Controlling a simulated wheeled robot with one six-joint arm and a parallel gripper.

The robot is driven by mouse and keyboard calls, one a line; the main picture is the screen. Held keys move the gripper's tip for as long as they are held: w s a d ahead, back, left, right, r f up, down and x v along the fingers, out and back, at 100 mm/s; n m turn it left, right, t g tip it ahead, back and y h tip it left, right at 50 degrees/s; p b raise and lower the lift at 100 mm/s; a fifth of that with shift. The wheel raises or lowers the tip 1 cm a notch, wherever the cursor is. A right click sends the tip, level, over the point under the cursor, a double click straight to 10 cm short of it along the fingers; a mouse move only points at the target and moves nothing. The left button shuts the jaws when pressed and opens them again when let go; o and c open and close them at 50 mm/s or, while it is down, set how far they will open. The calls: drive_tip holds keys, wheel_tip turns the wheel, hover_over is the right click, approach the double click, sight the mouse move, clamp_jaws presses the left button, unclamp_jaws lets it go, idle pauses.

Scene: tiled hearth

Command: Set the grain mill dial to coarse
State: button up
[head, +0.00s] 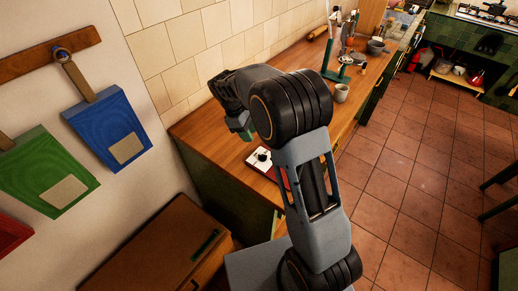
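A small white panel with a dark round spot (261,160) lies on the near part of the wooden counter. Red shows along its right side, partly behind my arm. It may be the grain mill's dial face, but it is too small to read any setting or marks. My gripper (240,127) hangs over the counter, above and to the left of this panel and apart from it. My arm's dark wrist and joint cover much of it, so its fingers cannot be made out. A green patch shows by its lower end.
The wooden counter (205,124) runs along a cream tiled wall. A grey cup (341,92) and a green stand (338,71) stand farther back. The tiled floor (400,170) at right is open.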

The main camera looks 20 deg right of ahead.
sight(262, 155)
drive_tip(key=p+x, duration=0.1)
drive_tip(key=x, duration=0.9)
drive_tip(key=shift+d+f, duration=0.15)
drive_tip(key=shift+f, duration=0.05)
drive_tip(key=shift+c, duration=0.2)
clamp_jaws()
